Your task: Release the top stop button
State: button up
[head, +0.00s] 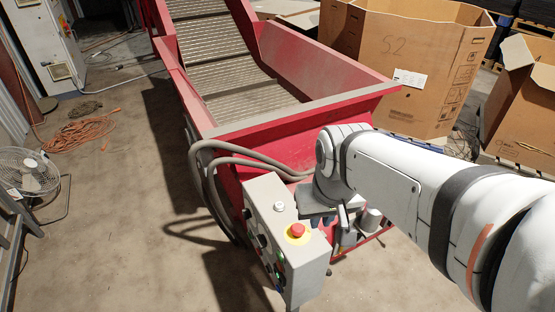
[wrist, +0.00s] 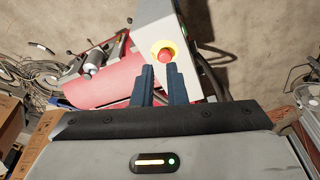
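The top stop button (head: 297,230) is a red mushroom head on a yellow ring, on the upper face of a grey control box (head: 315,255). In the wrist view the red button (wrist: 165,55) sits just beyond the fingertips of my gripper (wrist: 160,69). The two dark blue fingers are apart with a narrow gap and nothing between them. The fingers look close to the button, but I cannot tell whether they touch it. In the head view my wrist is right of the box and the fingertips are hard to make out.
Cardboard boxes (head: 405,60) stand at the back right. A fan (head: 28,172) is at left.

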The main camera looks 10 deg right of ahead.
aim_at(298, 227)
jog(key=o, duration=0.6)
jog(key=w+f+m+g+b, duration=0.1)
jog(key=w+f+m, duration=0.1)
jog(key=w+f, duration=0.4)
jog(key=shift+w+a+f+m, duration=0.2)
jog(key=shift+w+m, duration=0.1)
jog(key=shift+w, duration=0.6)
jog(key=o, duration=0.4)
jog(key=w+f, duration=0.2)
jog(key=w+f+m+g+b, duration=0.1)
jog(key=w+f, duration=0.1)
jog(key=f, duration=0.1)
jog(key=w+f+m, duration=0.1)
jog(key=f, duration=0.1)
jog(key=shift+w+f, duration=0.4)
jog(key=shift+m, duration=0.3)
notch_tip(298, 227, down, 8)
jog(key=shift+b, duration=0.45)
jog(key=shift+c, duration=0.7)
